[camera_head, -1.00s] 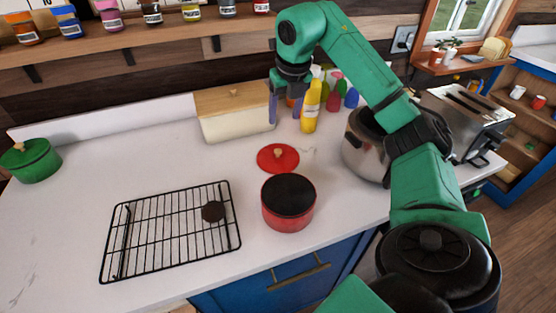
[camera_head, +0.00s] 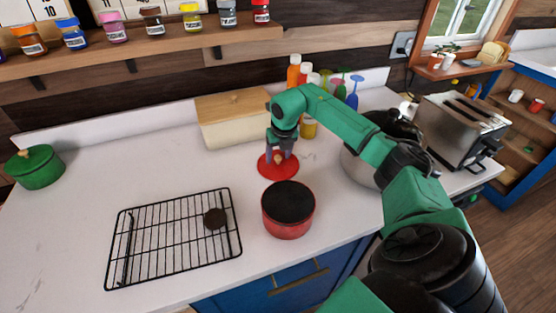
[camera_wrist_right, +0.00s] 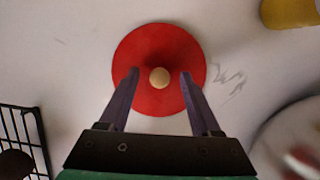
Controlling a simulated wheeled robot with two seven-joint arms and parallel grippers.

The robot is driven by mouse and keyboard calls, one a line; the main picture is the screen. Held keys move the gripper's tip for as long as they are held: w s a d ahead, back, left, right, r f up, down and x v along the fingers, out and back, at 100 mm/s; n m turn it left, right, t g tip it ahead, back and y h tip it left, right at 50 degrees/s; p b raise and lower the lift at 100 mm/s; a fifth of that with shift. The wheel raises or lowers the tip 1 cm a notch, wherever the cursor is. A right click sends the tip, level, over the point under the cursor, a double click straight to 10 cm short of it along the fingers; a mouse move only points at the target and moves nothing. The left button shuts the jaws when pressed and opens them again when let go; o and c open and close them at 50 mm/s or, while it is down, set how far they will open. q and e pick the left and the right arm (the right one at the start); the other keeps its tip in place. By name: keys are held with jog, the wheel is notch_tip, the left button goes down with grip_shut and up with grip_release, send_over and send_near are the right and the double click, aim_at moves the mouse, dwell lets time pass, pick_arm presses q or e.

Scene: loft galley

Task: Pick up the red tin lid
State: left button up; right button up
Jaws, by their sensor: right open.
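The red lid (camera_head: 264,169) lies flat on the white counter, behind the red pot. It is round with a pale round knob, and it also shows in the right wrist view (camera_wrist_right: 158,45). My right gripper (camera_head: 280,158) is over the lid with its fingers pointing down. In the right wrist view the open fingers (camera_wrist_right: 158,77) stand on either side of the knob (camera_wrist_right: 159,78), with a gap on both sides. Nothing is held. My left gripper is not in view.
The red pot (camera_head: 288,226) with a dark top stands in front of the lid. A black wire rack (camera_head: 172,235) with a dark round item lies to the left. A cream box (camera_head: 233,127) stands behind, bottles (camera_head: 294,75) back right, and a steel pot (camera_head: 358,166) right.

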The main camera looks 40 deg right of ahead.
grip_shut()
jog(key=shift+r, duration=0.1)
